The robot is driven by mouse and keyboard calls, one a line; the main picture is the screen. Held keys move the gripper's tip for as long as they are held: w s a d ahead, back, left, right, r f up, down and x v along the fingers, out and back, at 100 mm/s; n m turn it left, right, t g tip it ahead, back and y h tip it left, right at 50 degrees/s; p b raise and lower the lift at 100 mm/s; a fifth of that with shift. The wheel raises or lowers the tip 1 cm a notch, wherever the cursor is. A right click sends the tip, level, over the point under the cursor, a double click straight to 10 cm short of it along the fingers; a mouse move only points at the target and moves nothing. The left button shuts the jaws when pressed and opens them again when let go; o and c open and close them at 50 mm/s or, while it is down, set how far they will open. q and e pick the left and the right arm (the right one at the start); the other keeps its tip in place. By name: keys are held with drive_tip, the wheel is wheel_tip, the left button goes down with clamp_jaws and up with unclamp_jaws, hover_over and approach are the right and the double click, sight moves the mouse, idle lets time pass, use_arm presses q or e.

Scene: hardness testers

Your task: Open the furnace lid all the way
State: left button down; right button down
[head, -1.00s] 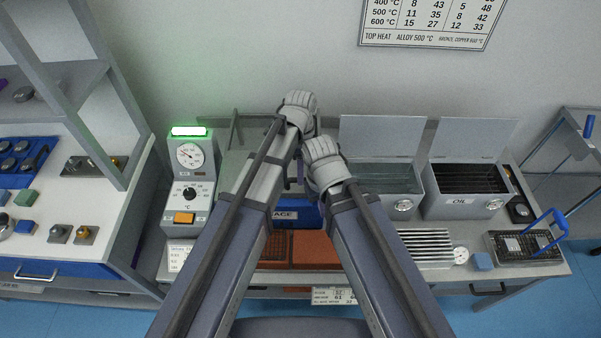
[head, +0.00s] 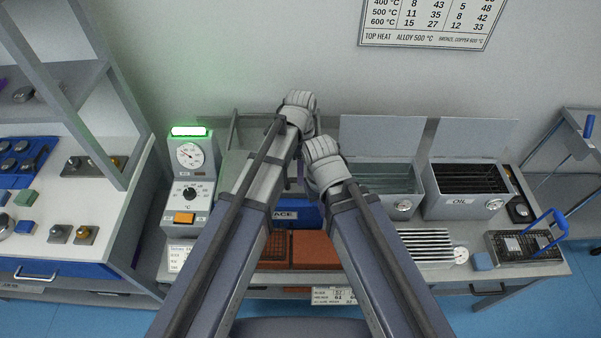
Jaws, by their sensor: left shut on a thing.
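The blue furnace (head: 308,214) stands on the bench in the middle, its label partly covered by my arms. A grey panel behind it, which looks like its raised lid (head: 248,134), shows left of my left wrist. Its right part is hidden, so I cannot tell its full angle. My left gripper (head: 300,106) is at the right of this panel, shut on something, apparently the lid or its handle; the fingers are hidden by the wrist. My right gripper (head: 322,160) is just below and right of it, over the furnace, its fingers hidden too.
A control unit (head: 189,190) with a dial and green lamp stands left of the furnace. Two quench tanks with raised lids, one an oil tank (head: 466,190), stand to the right. Orange bricks (head: 315,249) lie in front. A wall is close behind.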

use_arm(q)
drive_tip(key=shift+w, duration=0.15)
drive_tip(key=w, duration=1.6)
drive_tip(key=c, duration=0.8)
unclamp_jaws()
drive_tip(key=shift+o, duration=0.2)
wheel_tip(320, 180, up, 8)
drive_tip(key=w+p, duration=0.1)
drive_tip(key=p, duration=0.6)
drive_tip(key=shift+w+f+p, duration=0.15)
drive_tip(key=shift+w+p, duration=0.1)
drive_tip(key=shift+p, duration=0.1)
